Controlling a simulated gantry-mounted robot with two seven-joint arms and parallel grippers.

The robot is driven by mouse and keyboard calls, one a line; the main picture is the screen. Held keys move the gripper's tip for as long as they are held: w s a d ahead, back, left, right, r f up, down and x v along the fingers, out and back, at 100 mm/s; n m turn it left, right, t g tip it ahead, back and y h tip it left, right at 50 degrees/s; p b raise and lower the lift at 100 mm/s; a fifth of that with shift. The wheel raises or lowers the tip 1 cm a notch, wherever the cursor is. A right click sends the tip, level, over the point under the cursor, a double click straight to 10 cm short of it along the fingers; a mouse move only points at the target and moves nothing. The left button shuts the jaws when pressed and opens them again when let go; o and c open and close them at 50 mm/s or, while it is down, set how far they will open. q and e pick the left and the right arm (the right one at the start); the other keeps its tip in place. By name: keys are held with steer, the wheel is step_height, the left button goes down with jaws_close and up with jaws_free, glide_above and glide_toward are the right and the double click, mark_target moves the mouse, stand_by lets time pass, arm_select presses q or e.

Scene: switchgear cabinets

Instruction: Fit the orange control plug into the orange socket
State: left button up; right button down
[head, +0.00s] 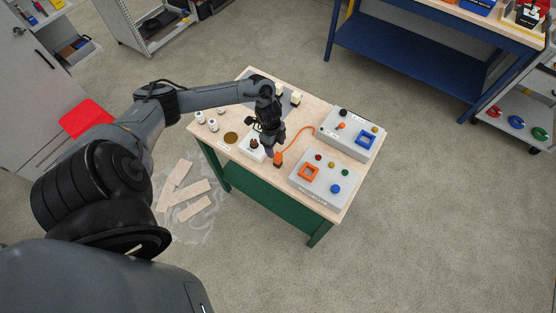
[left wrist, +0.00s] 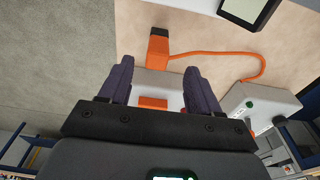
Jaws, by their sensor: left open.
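The orange control plug (head: 278,159) rests on the wooden table beside the front grey panel, with its orange cable (head: 303,133) running to the rear grey box. The plug also shows in the left wrist view (left wrist: 158,46), beyond the fingertips and apart from them. The orange socket (head: 309,171) is a square orange frame on the front grey panel (head: 325,191). In the left wrist view, orange parts (left wrist: 153,103) show between my fingers, partly hidden by the gripper. My left gripper (head: 269,152) is open and empty, just left of the plug. My right gripper is not in view.
The rear grey box (head: 344,126) carries a blue square socket (head: 366,142) and small knobs. Colored knobs stand beside the orange socket. Small white cylinders (head: 212,125) and a brown disc (head: 231,138) lie at the table's left. Wooden boards (head: 190,190) lie on the floor.

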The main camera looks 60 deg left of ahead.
mark_target(278, 155)
arm_select(q)
steer(key=f, duration=0.2)
steer(key=d+f, duration=0.1)
steer(key=f, duration=0.1)
steer(key=shift+w+d+f+p, duration=0.2)
steer(key=shift+f+p, duration=0.1)
steer(key=shift+f, duration=0.65)
steer(key=c, duration=1.1)
steer(key=shift+r, duration=0.2)
